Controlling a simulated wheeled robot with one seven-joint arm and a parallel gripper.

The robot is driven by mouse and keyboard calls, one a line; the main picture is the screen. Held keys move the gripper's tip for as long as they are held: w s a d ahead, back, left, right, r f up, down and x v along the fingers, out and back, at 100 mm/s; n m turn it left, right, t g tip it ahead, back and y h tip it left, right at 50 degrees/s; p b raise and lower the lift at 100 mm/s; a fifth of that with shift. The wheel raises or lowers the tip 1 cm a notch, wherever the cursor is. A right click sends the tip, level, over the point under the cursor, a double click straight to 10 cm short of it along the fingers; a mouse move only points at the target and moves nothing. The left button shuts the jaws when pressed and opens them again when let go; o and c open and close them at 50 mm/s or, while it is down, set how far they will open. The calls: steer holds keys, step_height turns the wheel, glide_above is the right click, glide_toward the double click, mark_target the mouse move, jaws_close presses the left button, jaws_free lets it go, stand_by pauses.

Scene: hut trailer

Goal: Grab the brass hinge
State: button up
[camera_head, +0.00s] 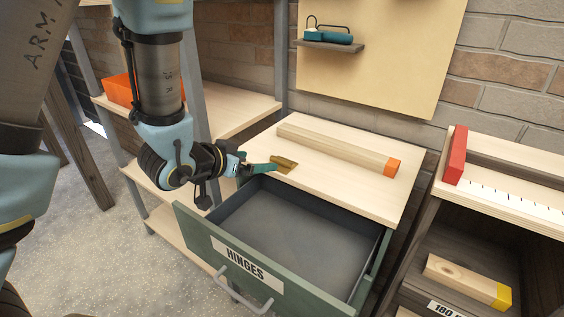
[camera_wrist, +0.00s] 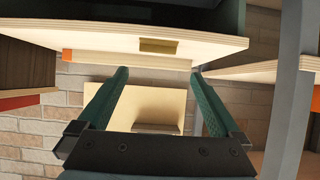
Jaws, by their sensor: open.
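The brass hinge (camera_head: 284,163) lies flat near the left front edge of the light wooden top of the drawer cabinet (camera_head: 336,186). In the wrist view the hinge (camera_wrist: 158,46) shows as a small brass patch on the wooden top, ahead of the fingers and between their lines. My gripper (camera_head: 268,167) is just left of the hinge, its green fingers close to it. In the wrist view the two fingers (camera_wrist: 158,72) are spread apart with nothing between them. Whether a fingertip touches the hinge I cannot tell.
The drawer labelled HINGES (camera_head: 300,243) is pulled out below the top and looks empty. A wooden bar with an orange end (camera_head: 335,148) lies along the back of the top. A shelf (camera_head: 233,113) stands left, another unit (camera_head: 500,185) right.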

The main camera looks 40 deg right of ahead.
mark_target(280, 161)
steer(key=shift+s+p+x, duration=0.2)
steer(key=shift+p+x, duration=1.45)
steer(key=shift+x, duration=3.65)
steer(key=c, duration=1.2)
